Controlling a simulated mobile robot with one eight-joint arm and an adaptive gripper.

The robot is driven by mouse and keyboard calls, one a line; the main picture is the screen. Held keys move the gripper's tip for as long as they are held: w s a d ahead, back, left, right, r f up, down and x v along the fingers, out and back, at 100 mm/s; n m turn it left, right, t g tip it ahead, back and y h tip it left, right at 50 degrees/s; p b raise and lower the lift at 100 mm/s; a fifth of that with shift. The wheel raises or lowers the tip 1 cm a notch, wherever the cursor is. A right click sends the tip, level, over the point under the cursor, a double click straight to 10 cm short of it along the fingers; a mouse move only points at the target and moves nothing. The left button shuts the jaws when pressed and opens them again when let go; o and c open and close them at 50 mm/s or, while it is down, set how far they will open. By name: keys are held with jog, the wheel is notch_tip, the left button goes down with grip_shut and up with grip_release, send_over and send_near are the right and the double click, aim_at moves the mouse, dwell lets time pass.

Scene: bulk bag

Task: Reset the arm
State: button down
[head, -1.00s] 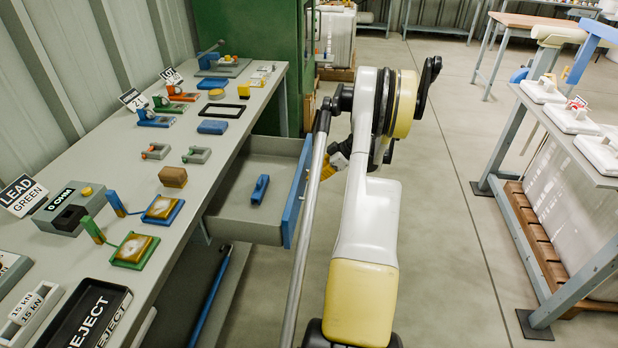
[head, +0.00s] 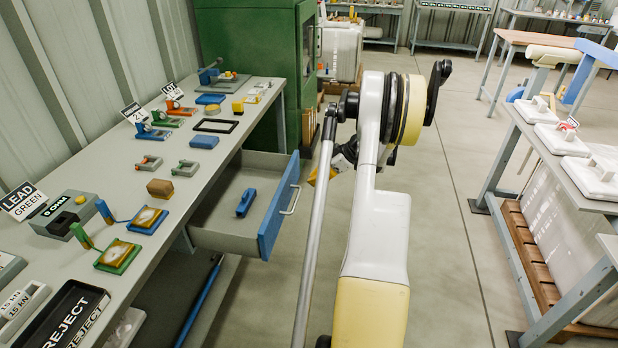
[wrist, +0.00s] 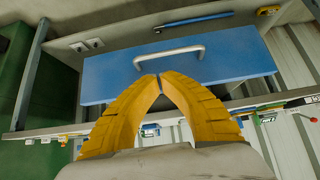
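My arm stretches forward over the floor in the head view, right of the workbench (head: 215,165). My gripper (head: 318,178) is mostly hidden behind my arm there, with only a bit of yellow showing near the open drawer. In the wrist view my gripper (wrist: 160,76) shows two yellow fingers with their tips together and nothing visible between them. The blue drawer front (head: 274,212) also shows in the wrist view (wrist: 235,58), with its metal handle (wrist: 168,54) just beyond the fingertips. The fingers appear apart from the handle, though the gap is hard to judge.
The drawer stands open with a blue object (head: 246,202) inside. A green cabinet (head: 245,65) stands behind the bench. A bench with white lids (head: 560,140) is on the right. The floor (head: 445,230) between is clear.

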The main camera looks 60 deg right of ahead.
jog(key=w+a+r+m+g, duration=0.1)
jog(key=w+a+r, duration=0.3)
jog(key=a, duration=0.5)
jog(key=w+a+r+g+h, duration=0.1)
jog(key=w+a+r, duration=0.1)
jog(key=a+r, duration=0.5)
jog(key=w+a+r+m, duration=0.1)
jog(key=w+a+r, duration=0.25)
jog(key=a, duration=0.65)
jog(key=s+a+r+m+h, duration=0.1)
jog(key=s+a+r, duration=0.1)
jog(key=a, duration=0.5)
jog(key=s+a+r, duration=0.3)
jog(key=a, duration=0.4)
jog(key=s+a+f+m+t+h, duration=0.1)
jog(key=s+a, duration=1)
jog(key=a, duration=0.2)
jog(key=shift+f, duration=0.2)
